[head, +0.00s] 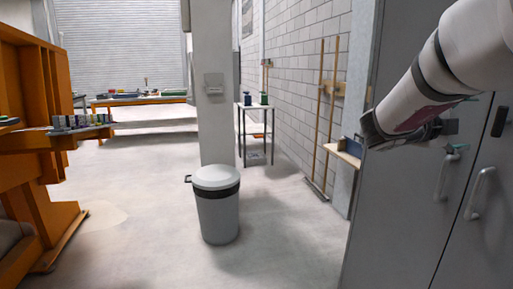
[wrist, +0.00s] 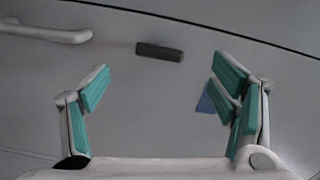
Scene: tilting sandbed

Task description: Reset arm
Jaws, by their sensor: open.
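My arm reaches in from the upper right of the head view. My gripper is at its end, in front of the grey cabinet (head: 400,215); one teal fingertip shows beside it in that view. In the wrist view my gripper (wrist: 160,90) is open, its two teal-padded fingers wide apart with nothing between them. Behind the fingers is a grey cabinet face with a pale handle (wrist: 45,32) at upper left and a dark bar-shaped piece (wrist: 159,51) near the middle. A small blue patch shows behind the right finger.
A grey lidded bin (head: 217,205) stands on the floor by a pillar (head: 213,120). An orange wooden structure (head: 35,170) fills the left side. A small table (head: 255,108) and long poles (head: 325,110) stand by the brick wall. The floor between is open.

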